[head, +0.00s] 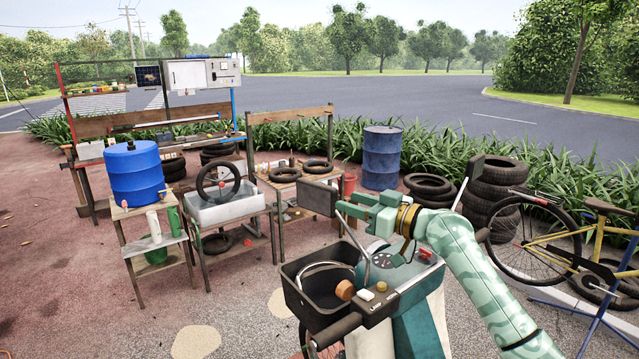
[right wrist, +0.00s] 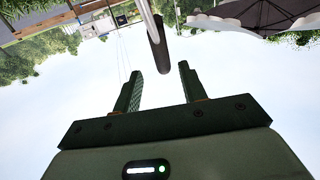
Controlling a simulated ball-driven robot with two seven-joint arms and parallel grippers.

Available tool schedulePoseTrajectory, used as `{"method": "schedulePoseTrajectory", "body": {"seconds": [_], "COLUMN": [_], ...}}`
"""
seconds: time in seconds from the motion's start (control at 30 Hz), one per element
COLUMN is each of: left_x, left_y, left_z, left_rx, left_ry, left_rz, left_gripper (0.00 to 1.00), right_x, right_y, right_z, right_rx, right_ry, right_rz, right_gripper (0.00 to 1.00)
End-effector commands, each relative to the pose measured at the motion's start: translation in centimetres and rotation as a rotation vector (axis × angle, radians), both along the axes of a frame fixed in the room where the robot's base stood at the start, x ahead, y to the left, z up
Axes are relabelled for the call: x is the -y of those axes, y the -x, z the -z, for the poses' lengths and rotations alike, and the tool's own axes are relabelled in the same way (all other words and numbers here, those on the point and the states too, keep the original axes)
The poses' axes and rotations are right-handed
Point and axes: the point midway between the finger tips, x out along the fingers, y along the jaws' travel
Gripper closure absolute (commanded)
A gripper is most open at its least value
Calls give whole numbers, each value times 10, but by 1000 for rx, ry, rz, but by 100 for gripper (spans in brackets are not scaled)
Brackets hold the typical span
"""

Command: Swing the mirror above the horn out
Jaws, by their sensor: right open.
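A dark rectangular mirror (head: 319,198) stands on a thin curved grey stalk above the left side of a teal scooter. An orange-brown round part (head: 345,290), perhaps the horn, sits by the handlebar below it. My right gripper (head: 345,204) reaches in from the right, just beside the mirror's right edge. In the right wrist view the right gripper (right wrist: 158,85) is open. A dark narrow shape (right wrist: 159,48), probably the mirror seen edge-on, lies just beyond the gap between its fingers, with a grey stalk beside it. Contact is not visible. My left gripper is out of view.
A second mirror (head: 472,168) stands right of my right arm. A black basket (head: 318,288) is on the scooter's front. Workbenches, a blue drum (head: 134,173) and tyres stand behind; a yellow bicycle (head: 560,245) is at right. Paving at front left is free.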

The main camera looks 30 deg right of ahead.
Motion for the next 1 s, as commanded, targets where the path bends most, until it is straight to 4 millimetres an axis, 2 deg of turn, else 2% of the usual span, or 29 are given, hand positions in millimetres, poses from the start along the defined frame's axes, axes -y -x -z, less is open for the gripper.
{"method": "schedulePoseTrajectory", "body": {"seconds": [0.03,0.1,0.23,0.33,0.5,0.63,0.8,0.93,0.97,1.0], "left_x": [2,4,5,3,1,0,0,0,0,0], "left_y": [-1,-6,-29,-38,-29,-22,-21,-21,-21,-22], "left_z": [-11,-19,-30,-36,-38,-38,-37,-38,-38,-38], "left_rx": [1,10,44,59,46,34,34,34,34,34], "left_ry": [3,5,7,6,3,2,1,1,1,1], "left_rz": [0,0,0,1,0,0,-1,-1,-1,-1], "left_gripper": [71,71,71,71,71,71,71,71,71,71], "right_x": [-6,-11,-21,-26,-31,-32,-32,-32,-32,-32], "right_y": [-13,-30,-56,-71,-85,-87,-87,-87,-86,-86], "right_z": [-8,-6,-5,-3,0,1,1,1,1,1], "right_rx": [2,2,0,0,-2,-2,-2,-2,-2,-2], "right_ry": [-6,-7,-6,-3,0,2,2,2,2,2], "right_rz": [-3,-1,-2,-1,-2,-2,-2,-2,-2,-2], "right_gripper": [58,58,58,58,58,58,58,94,100,100]}}
